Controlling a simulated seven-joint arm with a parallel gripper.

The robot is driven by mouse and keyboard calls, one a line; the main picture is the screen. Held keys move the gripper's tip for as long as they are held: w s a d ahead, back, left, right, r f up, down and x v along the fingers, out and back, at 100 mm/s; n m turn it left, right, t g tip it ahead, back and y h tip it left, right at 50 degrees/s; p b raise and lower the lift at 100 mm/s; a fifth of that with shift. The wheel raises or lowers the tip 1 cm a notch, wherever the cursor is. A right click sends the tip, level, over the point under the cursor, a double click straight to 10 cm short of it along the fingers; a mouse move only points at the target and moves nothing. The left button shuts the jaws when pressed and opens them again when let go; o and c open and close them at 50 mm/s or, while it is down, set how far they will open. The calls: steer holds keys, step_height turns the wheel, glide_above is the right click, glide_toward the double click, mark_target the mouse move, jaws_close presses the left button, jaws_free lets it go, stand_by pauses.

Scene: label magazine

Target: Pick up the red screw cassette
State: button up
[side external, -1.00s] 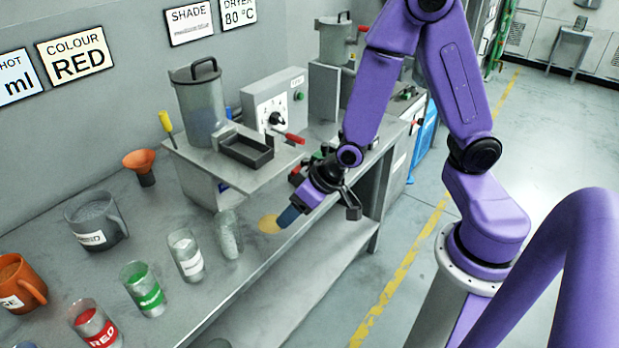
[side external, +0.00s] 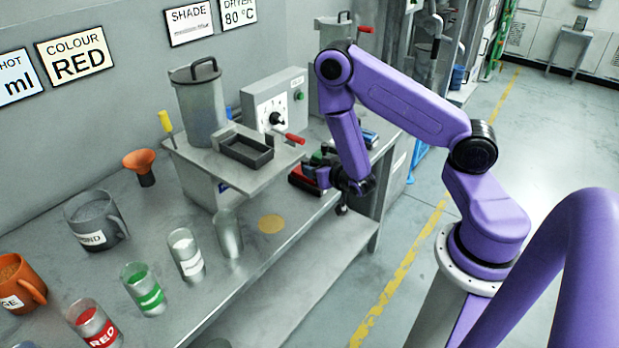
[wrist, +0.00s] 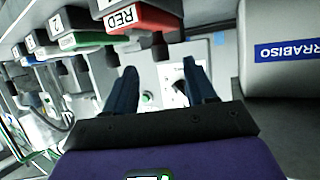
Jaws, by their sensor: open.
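The red screw cassette (side external: 304,181) sits on the bench to the right of the raised machine platform, partly hidden by my arm in the side external view. In the wrist view the red cassette (wrist: 150,20), with a white RED label, is at the top, beyond my fingers and left of centre. My gripper (side external: 342,209) hangs just right of the cassette in the side view, near the bench's front edge. In the wrist view my gripper (wrist: 161,84) has its two dark blue fingers apart, with nothing between them.
A green cassette (wrist: 82,40) stands directly beside the red one, with more dark cassettes further left. The machine platform (side external: 200,160) with a dark tray (side external: 246,150) rises left of my gripper. Several glasses, including one labelled RED (side external: 96,326), line the bench front.

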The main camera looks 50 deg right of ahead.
mark_target(307, 164)
steer(key=shift+x, duration=3)
jaws_close()
